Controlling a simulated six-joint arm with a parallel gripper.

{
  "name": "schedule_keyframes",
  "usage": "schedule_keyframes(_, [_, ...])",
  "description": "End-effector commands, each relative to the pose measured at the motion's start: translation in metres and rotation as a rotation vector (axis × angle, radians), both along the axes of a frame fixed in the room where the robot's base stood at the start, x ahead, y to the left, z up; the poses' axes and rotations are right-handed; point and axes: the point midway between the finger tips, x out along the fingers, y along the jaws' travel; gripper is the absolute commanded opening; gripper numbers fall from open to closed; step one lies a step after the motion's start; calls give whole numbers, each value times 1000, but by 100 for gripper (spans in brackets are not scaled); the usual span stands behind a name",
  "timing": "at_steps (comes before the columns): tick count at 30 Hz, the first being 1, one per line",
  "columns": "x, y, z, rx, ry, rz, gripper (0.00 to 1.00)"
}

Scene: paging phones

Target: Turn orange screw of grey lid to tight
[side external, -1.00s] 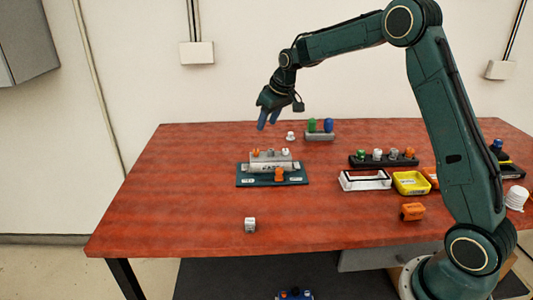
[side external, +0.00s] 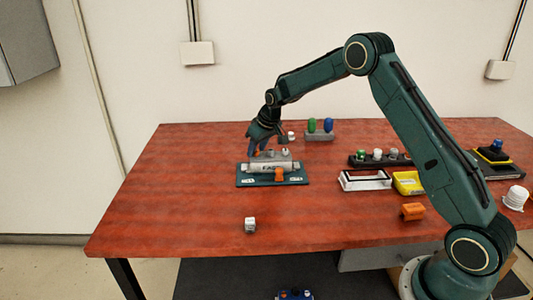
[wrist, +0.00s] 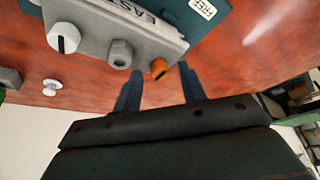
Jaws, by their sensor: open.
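The grey lid (side external: 268,167) sits on a dark teal base plate (side external: 243,181) on the table. In the wrist view the lid (wrist: 97,17) shows a row of three screws: white, grey and orange. The orange screw (wrist: 159,68) is at the end of the row nearest my fingers. My gripper (side external: 257,149) is pointed down over the orange-screw end of the lid. In the wrist view my gripper (wrist: 161,82) is open, with blue fingers spread to either side of the orange screw. I cannot tell whether the fingers touch it.
An orange part (side external: 279,174) stands at the lid's front. A white knob (side external: 291,136) and a grey block with green and blue pegs (side external: 320,136) are behind. A white frame (side external: 364,180) and yellow tray (side external: 407,183) lie right.

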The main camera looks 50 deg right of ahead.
Motion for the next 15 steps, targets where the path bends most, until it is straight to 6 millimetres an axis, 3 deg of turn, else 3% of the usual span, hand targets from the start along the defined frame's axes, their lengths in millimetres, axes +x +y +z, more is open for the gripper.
schedule_keyframes(10, [1,0,-2,0,-1,0,41])
schedule_keyframes(15, [1,0,-2,0,-1,0,8])
